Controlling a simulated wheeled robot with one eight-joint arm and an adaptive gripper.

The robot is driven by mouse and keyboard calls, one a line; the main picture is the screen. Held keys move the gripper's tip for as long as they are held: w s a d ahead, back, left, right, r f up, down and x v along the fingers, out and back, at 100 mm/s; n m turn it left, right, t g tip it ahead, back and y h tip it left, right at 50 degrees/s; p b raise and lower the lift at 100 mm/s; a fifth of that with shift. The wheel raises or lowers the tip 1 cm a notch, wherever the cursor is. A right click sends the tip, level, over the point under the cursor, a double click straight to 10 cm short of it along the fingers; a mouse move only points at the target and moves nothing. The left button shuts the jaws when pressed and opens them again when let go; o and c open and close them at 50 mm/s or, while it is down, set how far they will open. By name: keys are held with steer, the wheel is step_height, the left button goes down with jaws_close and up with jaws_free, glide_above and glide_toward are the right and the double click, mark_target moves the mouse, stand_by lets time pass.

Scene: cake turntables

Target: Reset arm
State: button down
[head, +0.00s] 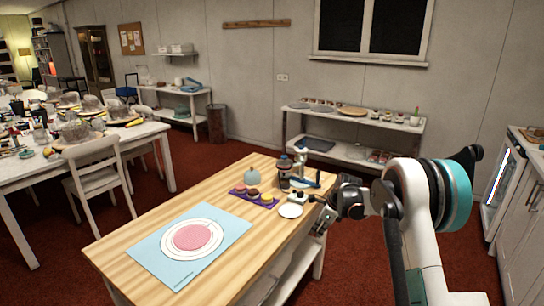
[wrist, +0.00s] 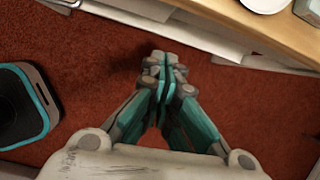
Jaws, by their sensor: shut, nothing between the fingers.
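My gripper (wrist: 164,62) is shut and empty, with its fingertips together over the red carpet in the wrist view. In the head view, my arm reaches in from the right and the gripper end is at the right edge of the wooden table (head: 135,240), partly hidden behind the wrist. On the table, a pink disc (head: 198,237) sits on a white turntable (head: 168,250) over a light blue mat (head: 225,258). A purple tray (head: 238,198) holds small cakes.
A white plate (head: 291,211), a dark jar (head: 284,170) and a pale blue round item (head: 252,180) stand on the table near my arm. The plate-like white rim and wooden edge show at the top right of the wrist view. White shelves (head: 352,155) stand behind; red carpet is open between.

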steer(key=s+a+r+n+t+h, duration=0.1)
steer(key=s+r+n, duration=0.4)
steer(key=s+r, duration=0.6)
steer(key=s+a+r+n+t+h, duration=0.1)
steer(key=s+r+n, duration=0.6)
steer(key=r, duration=0.5)
steer(key=s+n+t, duration=0.1)
steer(key=s+n, duration=0.5)
steer(key=s, duration=0.8)
steer(key=s+n+t+h, duration=0.1)
steer(key=s+n, duration=0.5)
steer(key=s, duration=0.9)
steer(key=shift+d+t, duration=0.3)
steer(key=shift+d, duration=0.1)
